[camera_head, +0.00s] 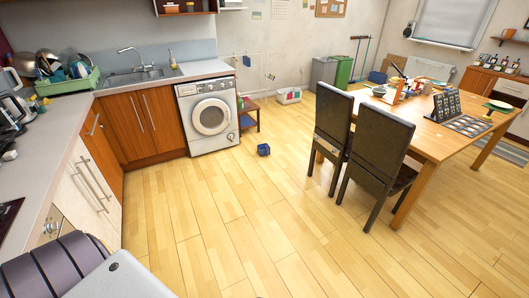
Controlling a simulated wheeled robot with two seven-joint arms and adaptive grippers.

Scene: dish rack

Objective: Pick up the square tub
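A small dark blue, box-shaped tub (263,149) lies on the wooden floor, a little right of and in front of the washing machine. It looks like the square tub, but it is too small here to tell its details or which way its opening faces. Nothing is touching it except the floor. Neither of my grippers is in view. Only a part of my own body shows at the bottom left, far from the tub.
The washing machine (210,117) and the kitchen counter (60,125) stand at the left. A low wooden stand (249,105) is behind the tub. Two dark chairs (378,150) and a wooden table (430,140) are at the right. The floor between is clear.

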